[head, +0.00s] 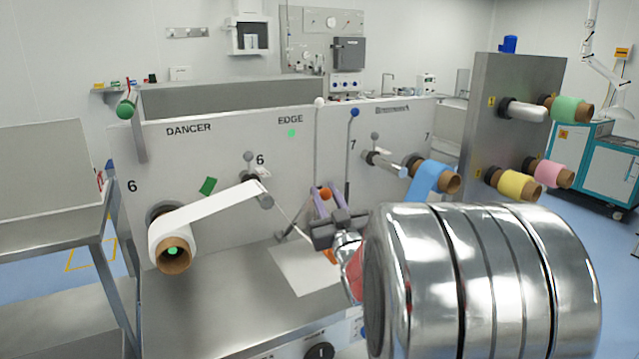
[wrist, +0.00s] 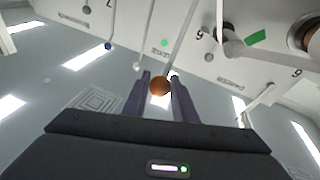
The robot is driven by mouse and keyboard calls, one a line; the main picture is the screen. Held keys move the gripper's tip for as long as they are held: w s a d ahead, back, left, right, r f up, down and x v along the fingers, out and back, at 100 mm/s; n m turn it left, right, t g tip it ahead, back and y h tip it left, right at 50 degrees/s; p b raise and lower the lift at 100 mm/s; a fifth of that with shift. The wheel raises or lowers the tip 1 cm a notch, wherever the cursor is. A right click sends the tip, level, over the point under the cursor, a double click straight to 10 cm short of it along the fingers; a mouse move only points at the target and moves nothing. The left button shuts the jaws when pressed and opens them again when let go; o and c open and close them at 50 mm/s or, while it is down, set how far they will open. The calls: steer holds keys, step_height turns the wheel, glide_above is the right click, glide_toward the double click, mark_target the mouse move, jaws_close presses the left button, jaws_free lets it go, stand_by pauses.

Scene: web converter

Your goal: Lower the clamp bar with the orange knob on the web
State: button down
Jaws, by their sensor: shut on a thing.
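The orange knob (head: 325,194) is between the two purple-grey fingers of my gripper (head: 324,201), which is shut on it. In the wrist view the orange knob (wrist: 160,86) sits between the fingertips (wrist: 160,82). The clamp bar itself is largely hidden by my gripper and arm in the head view, so its angle and its contact with the web cannot be told. The white web (head: 210,215) runs from a roll at the left to a roller. A white sheet (head: 300,268) lies flat on the metal deck below my gripper.
The upright panel (head: 215,160) stands close behind my gripper. Levers with a white ball (head: 319,101) and a blue ball (head: 353,112) rise near it. A blue roll (head: 432,178) is to the right. The deck's left part (head: 190,310) is clear.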

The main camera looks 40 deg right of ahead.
steer(key=shift+s+f, duration=0.75)
steer(key=shift+f, duration=0.2)
steer(key=c, duration=1.5)
jaws_free()
steer(key=shift+r, duration=0.1)
steer(key=shift+o, duration=0.2)
steer(key=shift+a, duration=0.1)
